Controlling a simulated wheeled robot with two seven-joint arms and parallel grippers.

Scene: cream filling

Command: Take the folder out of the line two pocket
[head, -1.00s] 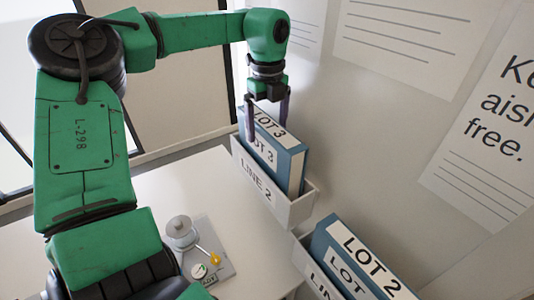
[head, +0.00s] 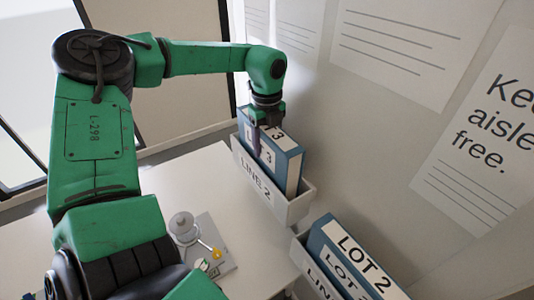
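A blue folder with a white label reading "3" (head: 287,167) stands upright in the white pocket marked LINE 2 (head: 258,190). Its upper part sticks out above the pocket's rim. My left gripper (head: 262,142) is over the folder's top edge, pointing down. One dark finger shows in front of the folder's label and covers part of it. The other finger is hidden, so I cannot tell whether the gripper has closed on the folder. My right gripper is not in view.
A second white pocket (head: 304,262) nearer me holds a blue folder labelled LOT 2 (head: 352,262). A small grey device with a yellow knob (head: 217,252) sits on the pale table (head: 232,200). A wall with printed posters rises behind the pockets.

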